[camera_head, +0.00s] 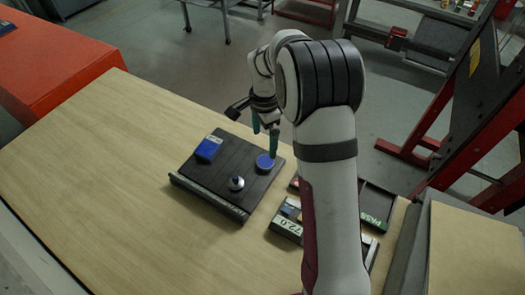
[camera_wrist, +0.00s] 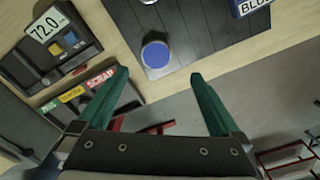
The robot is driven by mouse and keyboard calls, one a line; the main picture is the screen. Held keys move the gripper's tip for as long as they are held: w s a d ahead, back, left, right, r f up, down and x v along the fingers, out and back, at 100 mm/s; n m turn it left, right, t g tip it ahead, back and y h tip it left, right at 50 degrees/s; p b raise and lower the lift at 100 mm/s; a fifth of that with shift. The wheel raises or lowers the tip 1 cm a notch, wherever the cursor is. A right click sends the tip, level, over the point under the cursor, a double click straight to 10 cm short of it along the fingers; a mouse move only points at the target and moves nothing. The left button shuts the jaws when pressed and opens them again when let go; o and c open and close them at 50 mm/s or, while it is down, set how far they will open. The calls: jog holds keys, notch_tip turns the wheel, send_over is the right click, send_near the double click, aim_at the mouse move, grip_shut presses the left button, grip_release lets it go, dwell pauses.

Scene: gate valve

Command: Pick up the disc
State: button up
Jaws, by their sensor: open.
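A round blue disc (camera_head: 264,161) lies near the right corner of a dark slatted board (camera_head: 205,175) on the wooden table. In the wrist view the disc (camera_wrist: 155,54) lies beyond my fingertips, roughly in line with the gap between them. My gripper (camera_head: 264,143) is just above and beside the disc in the head view, with its two green fingers apart. In the wrist view my gripper (camera_wrist: 158,76) is open, with nothing between the fingers. I cannot tell the exact height of the fingertips over the board.
A blue block (camera_head: 209,148) and a small silver knobbed part (camera_head: 236,183) also sit on the board. A device reading 72.0 (camera_head: 287,222) and dark bins, one labelled SCRAP (camera_wrist: 102,77), stand beside it. The table's left side (camera_head: 95,160) is clear.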

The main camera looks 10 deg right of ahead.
aim_at(265, 161)
jog(key=f, duration=0.8)
jog(key=shift+s+f, duration=0.35)
jog(key=shift+f, duration=0.05)
jog(key=shift+r, duration=0.1)
grip_shut()
